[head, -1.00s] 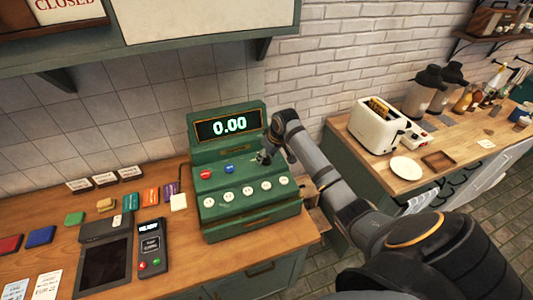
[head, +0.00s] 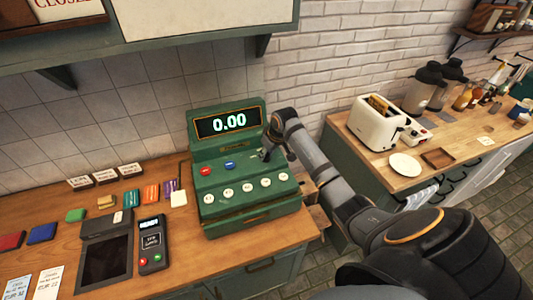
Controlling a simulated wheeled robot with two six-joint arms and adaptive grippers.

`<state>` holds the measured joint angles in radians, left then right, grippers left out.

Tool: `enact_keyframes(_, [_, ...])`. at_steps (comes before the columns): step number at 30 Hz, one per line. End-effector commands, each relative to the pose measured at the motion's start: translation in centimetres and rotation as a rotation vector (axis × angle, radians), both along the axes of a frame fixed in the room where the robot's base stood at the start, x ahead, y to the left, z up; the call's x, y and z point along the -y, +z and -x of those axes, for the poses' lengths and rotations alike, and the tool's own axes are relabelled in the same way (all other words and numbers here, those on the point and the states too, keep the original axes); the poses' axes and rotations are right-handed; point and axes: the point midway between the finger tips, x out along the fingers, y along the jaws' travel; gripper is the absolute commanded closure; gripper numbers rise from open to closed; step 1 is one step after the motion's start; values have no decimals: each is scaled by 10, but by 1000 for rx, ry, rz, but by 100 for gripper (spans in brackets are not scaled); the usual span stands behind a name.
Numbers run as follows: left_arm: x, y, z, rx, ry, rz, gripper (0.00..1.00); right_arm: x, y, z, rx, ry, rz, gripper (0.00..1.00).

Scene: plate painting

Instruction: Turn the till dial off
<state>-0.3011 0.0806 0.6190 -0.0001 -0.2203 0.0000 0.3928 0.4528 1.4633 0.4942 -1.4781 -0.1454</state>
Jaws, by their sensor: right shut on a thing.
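The green till (head: 250,218) stands on the wooden counter, and its display (head: 228,122) is lit and reads 0.00. A red button (head: 206,171) and a blue button (head: 229,166) sit on its sloped top, above a row of several round white keys. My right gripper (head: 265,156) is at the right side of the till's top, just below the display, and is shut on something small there. The till dial is hidden by the gripper, so its setting cannot be told. My left gripper is not in view.
A card reader (head: 151,245) and a dark tablet stand (head: 105,258) are left of the till. Small coloured cards lie behind them. A white toaster (head: 376,125) and a plate (head: 405,164) are on the right counter. A shelf (head: 160,48) overhangs above.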

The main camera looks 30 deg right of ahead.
Motion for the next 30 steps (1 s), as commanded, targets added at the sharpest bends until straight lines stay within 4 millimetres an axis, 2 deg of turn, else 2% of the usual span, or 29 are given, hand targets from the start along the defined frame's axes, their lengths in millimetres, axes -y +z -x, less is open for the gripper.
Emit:
enact_keyframes(5, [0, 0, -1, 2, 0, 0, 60, 2, 0, 0, 0, 76, 1, 100])
enact_keyframes(14, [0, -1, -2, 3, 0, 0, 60, 3, 0, -1, 0, 318, 0, 100])
enact_keyframes(30, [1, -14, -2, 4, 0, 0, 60, 4, 0, -2, 2, 694, 0, 100])
